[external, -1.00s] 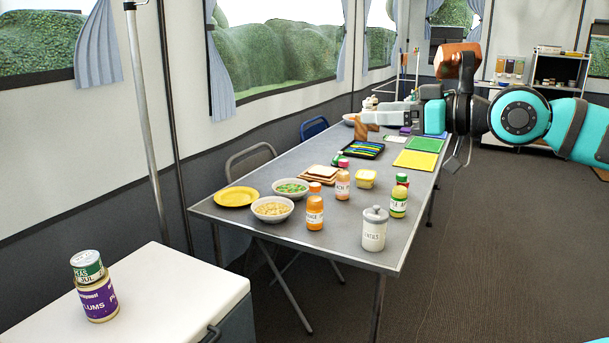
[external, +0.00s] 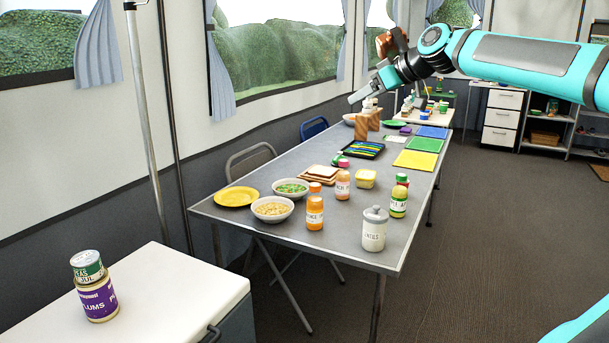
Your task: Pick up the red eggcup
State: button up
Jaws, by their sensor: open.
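I cannot make out a red eggcup in the external view. My gripper (external: 358,97) is raised above the far half of the long grey table (external: 225,208), near the windows, and points down and left. Its jaws are open with nothing visible between them. Beneath it, wooden blocks or holders (external: 362,128) stand on the table beside a white bowl (external: 349,119). Small items at the far end of the table are too small to tell apart.
Coloured mats (external: 415,160) lie along the right edge. Chairs (external: 250,160) line the left side. Floor to the right is clear.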

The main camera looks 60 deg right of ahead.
jog(key=s+d+y, duration=0.1)
jog(key=s+d, duration=0.1)
jog(key=d, duration=1)
jog(key=s+d+y, duration=0.1)
jog(key=s+d, duration=0.1)
jog(key=d, duration=0.9)
jog(key=s+d+n+t, duration=0.1)
jog(key=s+d+t, duration=0.1)
jog(key=s+d, duration=0.65)
jog(key=s+d+n+t, duration=0.1)
jog(key=s+d, duration=0.5)
jog(key=d, duration=0.5)
notch_tip(320, 180, down, 35)
jog(key=x, duration=1.2)
jog(key=shift+a, duration=0.4)
jog(key=shift+a+r+x, duration=0.1)
jog(key=shift+x, duration=0.8)
jog(key=shift+a+r+x, duration=0.1)
jog(key=shift+x, duration=0.85)
jog(key=shift+a+r+x, duration=0.1)
jog(key=shift+a+x, duration=0.05)
jog(key=shift+x, duration=0.75)
jog(key=shift+w, duration=0.1)
jog(key=shift+c, duration=0.5)
jog(key=c, duration=1)
